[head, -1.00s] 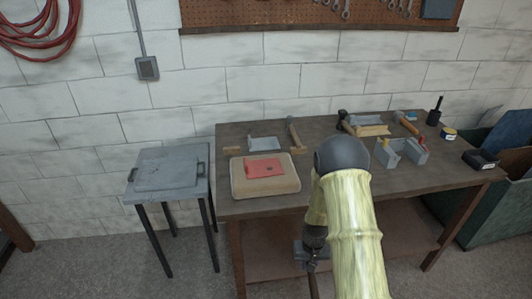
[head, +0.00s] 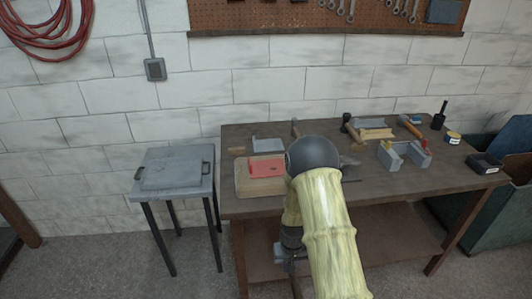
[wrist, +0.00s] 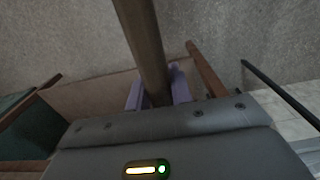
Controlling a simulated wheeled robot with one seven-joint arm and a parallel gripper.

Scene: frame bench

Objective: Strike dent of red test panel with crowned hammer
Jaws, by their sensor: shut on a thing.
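The red test panel (head: 266,168) lies on a tan pad (head: 250,188) at the left of the bench. My arm covers the pad's right side. The dent is too small to make out clearly. My gripper (head: 287,252) hangs low in front of the bench, below its top. In the wrist view my gripper (wrist: 157,92) is shut on a brown handle (wrist: 146,42), which runs away from the jaws over the floor. The head of this tool is out of view, so I cannot tell its face.
A grey stand (head: 172,172) is left of the bench, with a gap between.

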